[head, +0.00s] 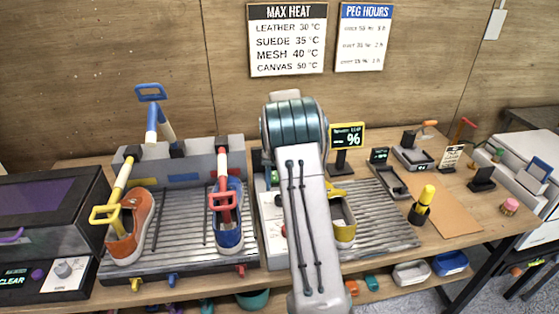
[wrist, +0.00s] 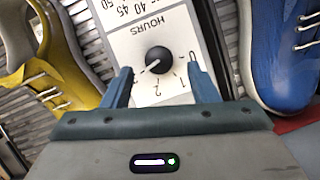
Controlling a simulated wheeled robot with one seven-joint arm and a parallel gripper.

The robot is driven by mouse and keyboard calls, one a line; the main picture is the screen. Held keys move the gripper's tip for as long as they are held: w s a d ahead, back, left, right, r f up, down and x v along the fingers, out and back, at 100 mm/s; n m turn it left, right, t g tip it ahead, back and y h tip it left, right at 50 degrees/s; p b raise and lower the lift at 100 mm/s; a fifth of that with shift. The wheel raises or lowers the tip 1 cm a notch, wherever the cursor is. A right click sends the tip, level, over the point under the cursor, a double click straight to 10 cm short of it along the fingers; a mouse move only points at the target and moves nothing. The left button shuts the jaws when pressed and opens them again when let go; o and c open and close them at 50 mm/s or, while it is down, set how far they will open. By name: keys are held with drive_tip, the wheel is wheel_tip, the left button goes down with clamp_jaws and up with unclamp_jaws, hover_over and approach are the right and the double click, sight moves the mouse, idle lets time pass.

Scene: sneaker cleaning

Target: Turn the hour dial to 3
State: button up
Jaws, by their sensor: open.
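The hour dial (wrist: 158,60) is a round black knob with a white pointer line, on a white panel (wrist: 125,48) marked HOURS. The wrist view shows the panel upside down, and the numerals 1 and 2 lie below the knob. The pointer slants to the lower left of the picture; the exact numeral it meets is hard to read. My gripper (wrist: 160,71) is open, with one blue-grey finger on each side of the knob in the picture. In the head view my arm hides the dial and the gripper.
A yellow shoe (wrist: 62,60) and a blue shoe (wrist: 280,55) flank the panel in the wrist view. The head view shows an orange shoe (head: 128,235) on the left ribbed rack (head: 180,240), and a % display (head: 347,137) behind the right rack.

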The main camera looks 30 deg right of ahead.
drive_tip(key=v, duration=1)
drive_tip(key=shift+w+r, duration=0.2)
drive_tip(key=shift+r, duration=0.15)
